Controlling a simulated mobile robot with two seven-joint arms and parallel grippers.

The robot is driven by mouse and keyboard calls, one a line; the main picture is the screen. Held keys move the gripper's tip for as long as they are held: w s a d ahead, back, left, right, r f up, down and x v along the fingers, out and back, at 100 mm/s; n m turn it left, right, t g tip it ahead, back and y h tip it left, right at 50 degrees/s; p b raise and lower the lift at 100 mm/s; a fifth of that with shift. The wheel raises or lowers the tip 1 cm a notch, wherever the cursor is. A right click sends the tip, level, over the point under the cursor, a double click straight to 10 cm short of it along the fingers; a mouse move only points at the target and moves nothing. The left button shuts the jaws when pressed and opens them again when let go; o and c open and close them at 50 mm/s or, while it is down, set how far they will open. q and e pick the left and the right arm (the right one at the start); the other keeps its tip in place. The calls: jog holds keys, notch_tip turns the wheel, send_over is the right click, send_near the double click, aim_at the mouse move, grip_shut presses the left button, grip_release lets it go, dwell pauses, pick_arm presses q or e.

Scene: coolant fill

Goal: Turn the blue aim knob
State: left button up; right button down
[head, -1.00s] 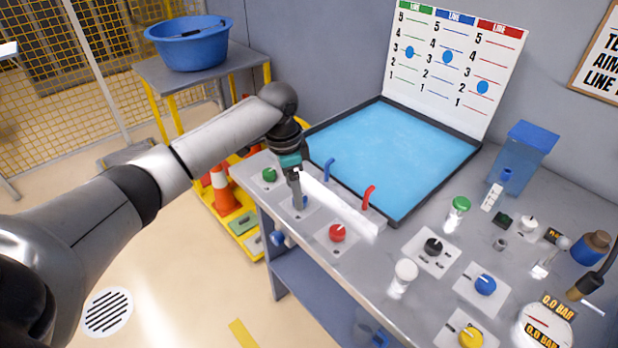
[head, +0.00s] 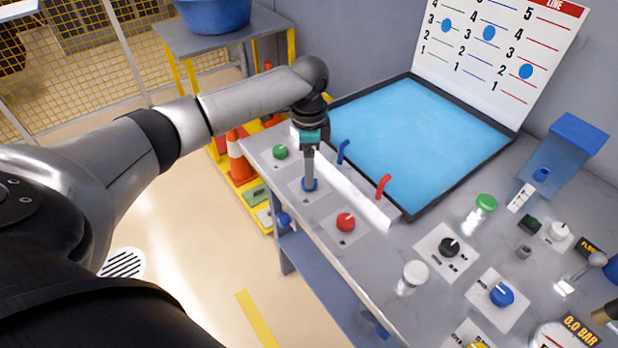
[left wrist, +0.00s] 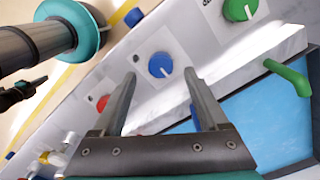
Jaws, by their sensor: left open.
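The blue aim knob (head: 309,185) sits on a light plate near the panel's left front edge, between a green knob (head: 280,152) and a red knob (head: 345,222). My left gripper (head: 309,177) points down over the blue knob and partly covers it in the head view. In the left wrist view, the blue knob (left wrist: 160,66) with its white pointer line shows between the two spread fingers of the left gripper (left wrist: 160,74). The fingers are open, one on each side. Whether they touch the knob I cannot tell.
A blue lever (head: 343,151) and a red lever (head: 383,186) stand just behind the knobs, by the blue pool (head: 425,140). Another blue knob (head: 501,294) sits farther right. A blue side knob (head: 284,219) juts from the panel's front.

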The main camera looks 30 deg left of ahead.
pick_arm(q)
jog(key=shift+f, duration=1.9)
grip_shut()
